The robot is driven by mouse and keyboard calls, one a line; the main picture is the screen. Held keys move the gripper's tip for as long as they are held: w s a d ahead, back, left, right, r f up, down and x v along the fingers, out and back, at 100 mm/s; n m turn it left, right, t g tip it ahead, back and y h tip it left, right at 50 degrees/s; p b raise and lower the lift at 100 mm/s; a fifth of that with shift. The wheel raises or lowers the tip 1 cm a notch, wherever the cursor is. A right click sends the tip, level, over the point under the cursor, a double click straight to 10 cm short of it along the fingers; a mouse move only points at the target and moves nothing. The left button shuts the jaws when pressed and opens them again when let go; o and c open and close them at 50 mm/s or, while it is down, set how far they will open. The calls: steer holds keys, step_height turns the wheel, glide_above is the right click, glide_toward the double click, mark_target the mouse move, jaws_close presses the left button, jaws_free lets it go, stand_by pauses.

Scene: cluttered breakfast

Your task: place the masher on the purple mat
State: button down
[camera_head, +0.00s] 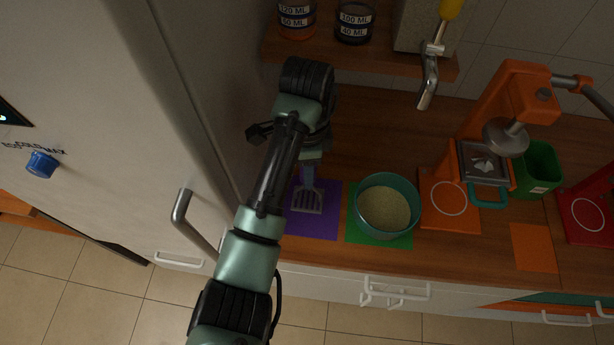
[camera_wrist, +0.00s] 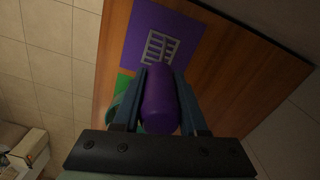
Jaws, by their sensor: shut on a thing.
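The masher has a purple handle (camera_wrist: 160,100) and a grey slotted head (camera_head: 308,200). My gripper (camera_wrist: 158,95) is shut on the purple handle in the wrist view. In the head view my wrist hides most of the handle, and the head of the masher hangs downward. The purple mat (camera_head: 322,225) lies on the wooden counter at the left. The slotted head shows over this mat in both views, and the mat also shows in the wrist view (camera_wrist: 135,45). I cannot tell whether the head touches the mat.
A teal bowl (camera_head: 362,212) of grainy food stands on a green mat (camera_head: 392,242) just right of the purple mat. An orange press (camera_head: 497,105) and a green container (camera_head: 540,165) are further right. The fridge (camera_head: 110,90) is close on the left. A shelf (camera_head: 380,55) with jars hangs behind.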

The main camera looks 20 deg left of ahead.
steer(key=shift+f, duration=1.35)
steer(key=shift+c, duration=2.2)
jaws_free()
steer(key=shift+f, duration=0.1)
step_height(320, 180, up, 12)
steer(key=p, duration=0.5)
steer(key=shift+p, duration=0.3)
